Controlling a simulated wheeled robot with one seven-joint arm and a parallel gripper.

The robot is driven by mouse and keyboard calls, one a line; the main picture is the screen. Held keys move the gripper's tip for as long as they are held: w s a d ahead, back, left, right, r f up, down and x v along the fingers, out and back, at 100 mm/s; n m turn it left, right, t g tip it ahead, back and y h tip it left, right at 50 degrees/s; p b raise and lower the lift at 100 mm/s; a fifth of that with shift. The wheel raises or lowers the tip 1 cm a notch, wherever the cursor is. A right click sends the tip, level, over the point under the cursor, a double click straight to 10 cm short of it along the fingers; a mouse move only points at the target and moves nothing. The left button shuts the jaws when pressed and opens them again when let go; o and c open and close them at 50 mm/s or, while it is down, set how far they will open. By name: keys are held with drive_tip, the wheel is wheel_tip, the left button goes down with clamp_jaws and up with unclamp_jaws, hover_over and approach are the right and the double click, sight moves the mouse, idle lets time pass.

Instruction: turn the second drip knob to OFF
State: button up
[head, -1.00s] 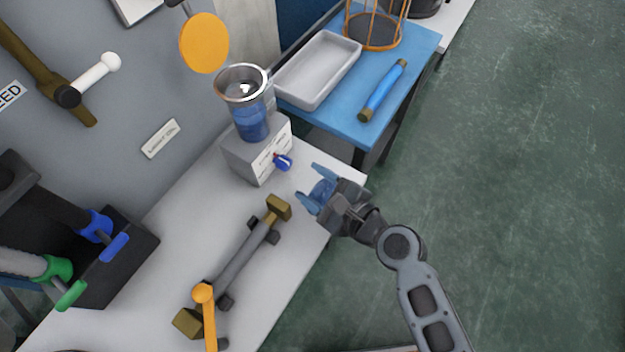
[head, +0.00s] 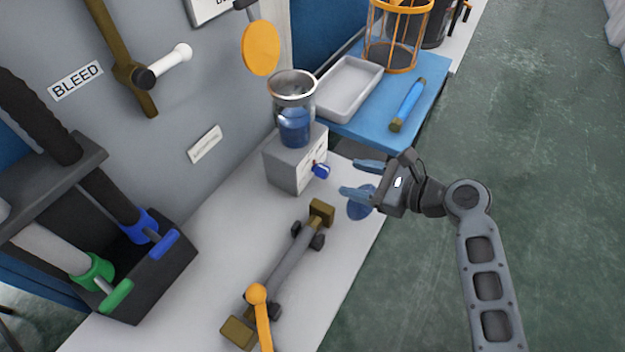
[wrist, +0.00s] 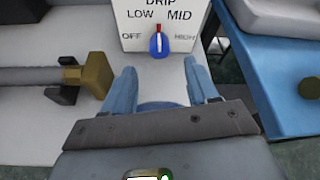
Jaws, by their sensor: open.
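The drip knob (head: 321,171) is small and blue, on the front of a grey box (head: 285,170) under a beaker of blue liquid (head: 294,125). In the wrist view the knob (wrist: 158,44) sits below the words DRIP, LOW and MID, with OFF at left and HIGH at right. Its red pointer stands upright, between LOW and MID. My gripper (head: 352,179) is open and empty, to the right of the knob and apart from it. In the wrist view its two blue fingers (wrist: 160,82) point at the knob from below, one to each side. Only one drip knob shows.
A clamp-like bar (head: 285,262) lies on the white bench (head: 215,262) near the box. A blue table (head: 437,75) behind holds a white tray (head: 350,88) and a blue cylinder (head: 408,104). A dark holder (head: 165,275) stands at left. Open floor lies right.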

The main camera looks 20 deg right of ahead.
sight(328, 172)
drive_tip(key=x, duration=0.7)
drive_tip(key=shift+w+b, duration=0.1)
drive_tip(key=shift+b, duration=0.25)
